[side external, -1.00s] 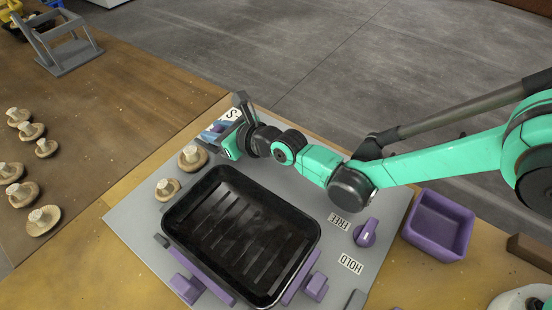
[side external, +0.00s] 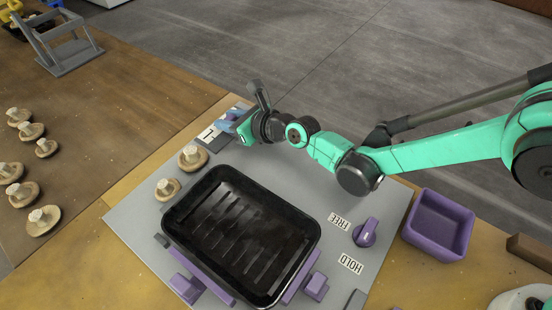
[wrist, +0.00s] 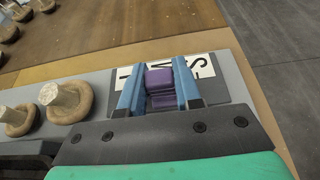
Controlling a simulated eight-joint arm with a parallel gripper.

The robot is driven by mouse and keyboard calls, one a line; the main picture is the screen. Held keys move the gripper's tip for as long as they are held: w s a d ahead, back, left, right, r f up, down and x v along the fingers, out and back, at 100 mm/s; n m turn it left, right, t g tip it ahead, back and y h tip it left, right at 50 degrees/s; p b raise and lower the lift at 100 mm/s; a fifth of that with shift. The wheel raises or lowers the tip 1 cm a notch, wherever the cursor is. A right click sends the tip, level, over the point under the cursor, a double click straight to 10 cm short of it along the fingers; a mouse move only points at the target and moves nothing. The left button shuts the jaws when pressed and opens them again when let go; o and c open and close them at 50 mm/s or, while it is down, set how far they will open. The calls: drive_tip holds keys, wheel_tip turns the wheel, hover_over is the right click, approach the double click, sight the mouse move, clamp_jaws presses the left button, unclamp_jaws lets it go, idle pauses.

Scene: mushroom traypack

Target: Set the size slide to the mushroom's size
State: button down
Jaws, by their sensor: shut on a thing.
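The size slide has a purple knob (wrist: 159,80) that stands on a dark plate with a white label strip (wrist: 205,66). My gripper (wrist: 158,72) is shut on the knob, with one blue finger on each side. The knob is at the middle of the strip, in front of the M, between the L on the left and the S on the right. In the side view my gripper (side external: 236,119) covers the knob; the L label (side external: 208,134) shows beside it. Two pale brown mushrooms, a larger one (side external: 193,156) and a smaller one (side external: 167,188), stand on the grey board near the slide.
A black ribbed tray (side external: 312,232) sits on the grey board (side external: 135,220) between purple guides. A purple knob (side external: 366,232) stands by the FREE and HOLD labels. A purple bin (side external: 462,250) is at the right. Several mushrooms (side external: 43,219) lie on the brown table at left.

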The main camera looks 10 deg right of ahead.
drive_tip(key=c, duration=0.6)
unclamp_jaws()
drive_tip(key=shift+v, duration=2.85)
